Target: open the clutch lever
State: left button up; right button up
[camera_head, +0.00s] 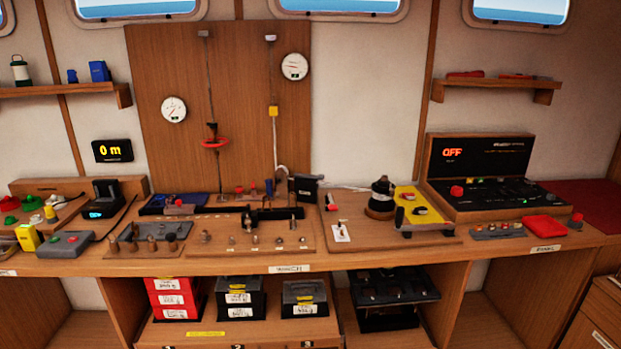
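Neither of my grippers shows in the head view. A wooden board (365,238) on the right half of the bench carries a black drum-like device (382,193). Near its left edge stands a small red-tipped part (331,202), and in front of that is a white plate (341,233) with a small red part on it. Either could be the clutch lever; no legible label shows which, and I cannot tell whether a lever is open or closed.
A yellow-and-black unit (415,212) stands right of the drum. A black console (480,178) reads OFF. Small fittings fill the middle board (220,243). A tall wooden backboard (240,110) holds gauges and lines. The bench's front edge carries a label (289,268). Boxes (172,298) sit below.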

aim_at(301, 176)
jog(key=i+l+u, duration=0.35)
jog(key=i, duration=0.15)
jog(key=i+l+u, duration=0.7)
jog(key=l, duration=0.3)
jog(key=i+j, duration=0.05)
jog(key=i, duration=0.05)
